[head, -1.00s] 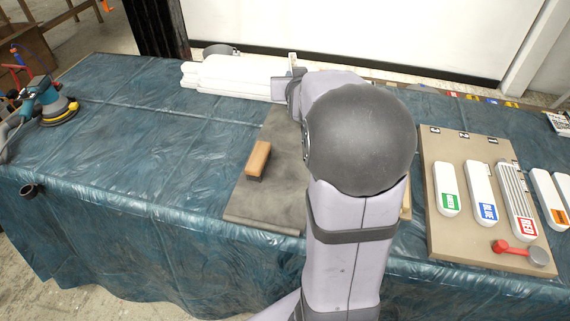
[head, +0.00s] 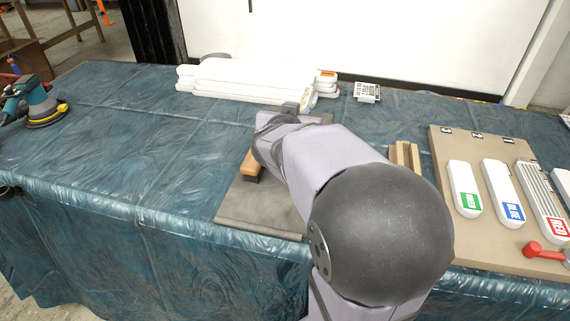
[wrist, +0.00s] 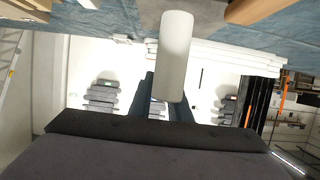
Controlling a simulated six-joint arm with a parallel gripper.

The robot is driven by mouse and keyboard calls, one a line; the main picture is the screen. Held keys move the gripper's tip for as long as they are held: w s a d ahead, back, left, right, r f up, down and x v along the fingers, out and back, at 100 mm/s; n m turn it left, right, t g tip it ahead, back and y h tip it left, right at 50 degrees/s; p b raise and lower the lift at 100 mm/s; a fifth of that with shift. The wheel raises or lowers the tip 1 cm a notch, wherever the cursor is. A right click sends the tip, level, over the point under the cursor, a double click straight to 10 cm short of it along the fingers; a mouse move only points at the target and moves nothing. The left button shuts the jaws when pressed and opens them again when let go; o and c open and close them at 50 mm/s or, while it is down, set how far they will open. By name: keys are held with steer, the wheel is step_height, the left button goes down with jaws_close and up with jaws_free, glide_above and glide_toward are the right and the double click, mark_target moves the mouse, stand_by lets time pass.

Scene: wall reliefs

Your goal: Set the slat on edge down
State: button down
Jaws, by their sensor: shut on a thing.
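A white rounded slat (wrist: 175,55) stands out from my gripper in the wrist view. In the head view a small pale labelled part, apparently the same slat (head: 307,100), shows just beyond my gripper (head: 289,108). My gripper is shut on it near the far end of a grey mat (head: 262,215). My wrist and forearm hide most of the slat and its lower edge. I cannot tell whether it touches the surface.
White slats (head: 235,85) lie stacked behind the mat. A wooden-topped block (head: 250,165) sits on the mat, close to my arm. A slotted wooden holder (head: 404,157) and a tan board (head: 445,215) with labelled slats are at right. The cloth at left is mostly clear.

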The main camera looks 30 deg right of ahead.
steer(key=shift+f+b, duration=2)
steer(key=shift+f, duration=1.3)
steer(key=shift+f, duration=0.1)
steer(key=shift+f+b, duration=1.15)
steer(key=shift+f, duration=0.6)
steer(key=shift+f, duration=0.15)
steer(key=c, duration=1.6)
jaws_free()
steer(key=shift+c, duration=0.2)
